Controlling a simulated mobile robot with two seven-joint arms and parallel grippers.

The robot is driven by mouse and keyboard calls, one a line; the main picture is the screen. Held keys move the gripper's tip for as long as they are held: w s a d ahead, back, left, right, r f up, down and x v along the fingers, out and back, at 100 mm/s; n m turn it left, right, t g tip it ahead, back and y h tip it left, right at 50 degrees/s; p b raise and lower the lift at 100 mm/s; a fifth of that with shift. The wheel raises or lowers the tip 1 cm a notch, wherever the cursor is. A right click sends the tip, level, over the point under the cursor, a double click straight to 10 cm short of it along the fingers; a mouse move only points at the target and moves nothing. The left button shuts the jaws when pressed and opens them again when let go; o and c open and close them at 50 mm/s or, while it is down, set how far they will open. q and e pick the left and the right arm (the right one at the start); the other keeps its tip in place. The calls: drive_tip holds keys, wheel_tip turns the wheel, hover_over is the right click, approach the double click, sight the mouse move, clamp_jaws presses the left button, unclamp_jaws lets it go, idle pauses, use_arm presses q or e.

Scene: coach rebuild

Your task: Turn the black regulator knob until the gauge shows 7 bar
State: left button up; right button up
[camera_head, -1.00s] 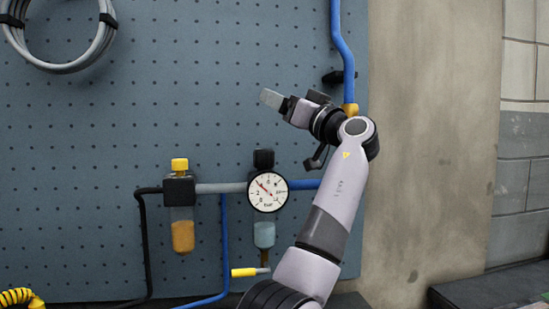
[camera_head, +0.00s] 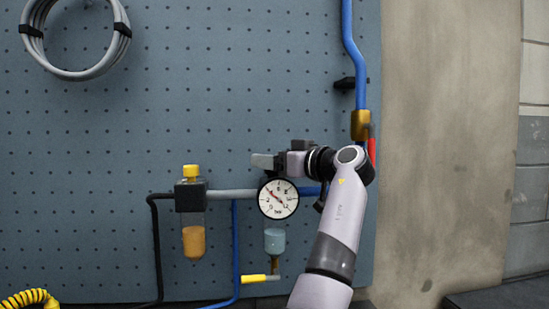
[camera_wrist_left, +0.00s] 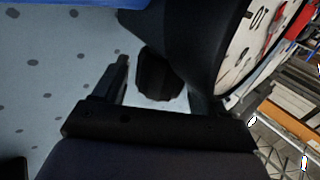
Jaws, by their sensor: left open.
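The black regulator knob (camera_wrist_left: 157,75) shows in the left wrist view between the two fingers, with space on both sides. In the head view it is mostly hidden behind my left gripper (camera_head: 265,161), which is open at the top of the gauge (camera_head: 278,198). The gauge has a round white face and a red needle that points to the upper left; its figures are too small to read surely. Part of the gauge (camera_wrist_left: 250,45) also shows at the right of the wrist view. My right gripper is in neither view.
The blue-grey pegboard (camera_head: 110,130) stands behind. An amber-filled bowl (camera_head: 193,240) hangs left of the gauge, a bluish bowl (camera_head: 274,240) below it. A yellow lever (camera_head: 254,278) is lower down. A blue pipe (camera_head: 348,40) runs down at the right.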

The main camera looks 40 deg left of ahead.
use_arm(q)
drive_tip(key=c, duration=0.9)
drive_tip(key=shift+c, duration=0.2)
